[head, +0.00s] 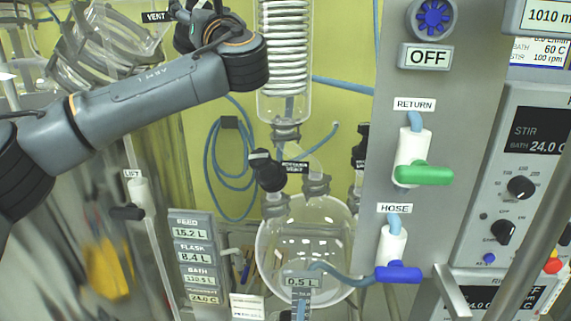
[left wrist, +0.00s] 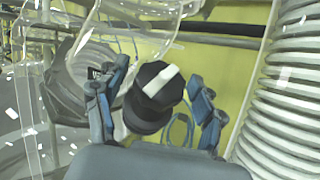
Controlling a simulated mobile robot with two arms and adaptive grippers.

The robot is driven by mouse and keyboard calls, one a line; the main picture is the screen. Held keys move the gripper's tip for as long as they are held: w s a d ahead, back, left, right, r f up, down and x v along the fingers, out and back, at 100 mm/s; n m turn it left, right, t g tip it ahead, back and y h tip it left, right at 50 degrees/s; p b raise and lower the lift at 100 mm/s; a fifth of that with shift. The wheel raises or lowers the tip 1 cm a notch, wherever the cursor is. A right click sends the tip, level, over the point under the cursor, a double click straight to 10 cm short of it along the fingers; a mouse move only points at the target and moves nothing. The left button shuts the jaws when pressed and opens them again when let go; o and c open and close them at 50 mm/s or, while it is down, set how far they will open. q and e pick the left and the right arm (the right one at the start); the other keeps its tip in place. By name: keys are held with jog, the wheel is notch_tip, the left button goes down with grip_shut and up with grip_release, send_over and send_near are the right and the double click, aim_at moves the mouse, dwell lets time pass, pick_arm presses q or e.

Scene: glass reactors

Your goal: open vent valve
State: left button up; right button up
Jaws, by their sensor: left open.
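The vent valve shows in the left wrist view as a black knob (left wrist: 153,97) with a white bar across its top. My left gripper (left wrist: 158,104) is open, with one finger on each side of the knob. I cannot tell whether either finger touches it. In the head view the VENT label (head: 156,16) is at the top left, beside my left gripper (head: 186,12), which is partly cut off by the top edge. My wrist and arm hide much of the area around the valve there. My right gripper is not in view.
A coiled glass condenser (head: 285,60) stands just right of my left wrist. A round glass flask (head: 305,245) is below it. A grey panel (head: 395,290) with a green handle (head: 424,175) and a blue handle (head: 398,273) stands at the right. Blue hose (head: 210,165) hangs on the yellow wall.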

pick_arm(q)
jog(key=m+h+p, duration=1)
jog(key=h, duration=0.1)
jog(key=r+m+h+p, duration=0.1)
jog(key=m+h+p, duration=0.4)
jog(key=m, duration=0.1)
jog(key=shift+g, duration=0.4)
jog(key=shift+s+a+f+h+b, duration=0.15)
jog(key=shift+s+f+h+b, duration=0.25)
jog(key=shift+s+f+b, duration=0.35)
jog(key=b+v, duration=0.3)
jog(key=v, duration=1)
jog(key=s+d+f+n+g+h, duration=0.1)
jog(key=d+f+n+g+h, duration=0.2)
jog(key=d+f+n, duration=0.6)
jog(key=shift+s+d+f+g, duration=0.4)
jog(key=shift+d+f+g, duration=0.7)
jog(key=shift+d+f, duration=5.15)
jog(key=shift+a+f, duration=0.55)
jog(key=shift+a, duration=0.05)
